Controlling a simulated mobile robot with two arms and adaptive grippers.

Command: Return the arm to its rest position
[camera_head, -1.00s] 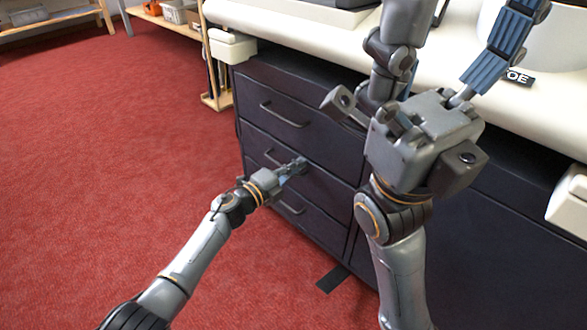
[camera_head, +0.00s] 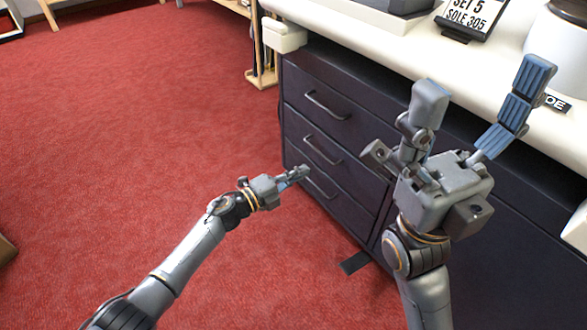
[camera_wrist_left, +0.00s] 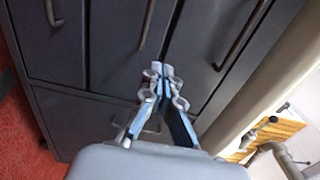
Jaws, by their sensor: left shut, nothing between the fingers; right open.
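My left arm reaches in from the lower left in the head view. Its gripper (camera_head: 300,172) is shut and empty, in front of the dark cabinet's (camera_head: 330,128) lower drawers. In the left wrist view the shut fingertips (camera_wrist_left: 166,70) meet before the drawer fronts, and I see nothing between them. Whether they touch the cabinet is unclear. My right gripper (camera_head: 484,85) is raised, its two fingers wide apart and empty, in front of the counter edge.
The cabinet drawers look closed, with bar handles (camera_head: 325,105). The pale counter (camera_head: 380,40) above holds a dark sign stand (camera_head: 474,14) and a white round vessel (camera_head: 560,45). Red carpet (camera_head: 130,130) lies open to the left.

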